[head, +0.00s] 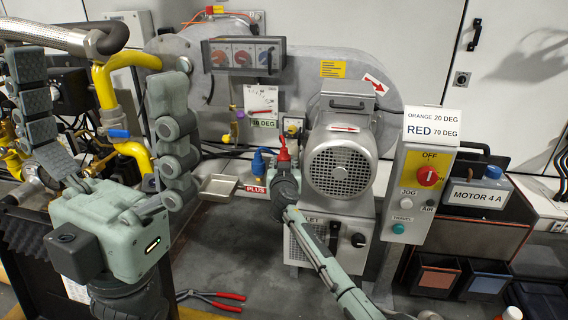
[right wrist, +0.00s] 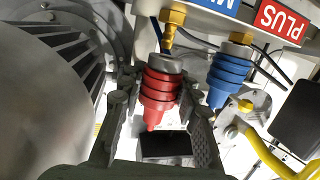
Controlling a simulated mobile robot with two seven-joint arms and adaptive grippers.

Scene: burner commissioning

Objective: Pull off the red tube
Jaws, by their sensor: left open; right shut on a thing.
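The red tube (head: 283,149) is a ribbed red piece with a pointed end. In the right wrist view the red tube (right wrist: 160,88) has a grey collar at its top. A length of brass stem shows between that collar and the brass fitting (right wrist: 172,18); I cannot tell if they still touch. My right gripper (head: 284,172) is shut on the red tube, with one finger on each side in the right wrist view (right wrist: 156,88). My left gripper (head: 100,88) is open and empty at the left, well away from the tube.
A blue tube (head: 259,160) is close beside the red one; its collar sits against its brass fitting in the right wrist view (right wrist: 238,38). The motor (head: 340,165) stands right of my right gripper. Red-handled pliers (head: 212,298) lie on the floor. Yellow pipes (head: 105,85) are near my left gripper.

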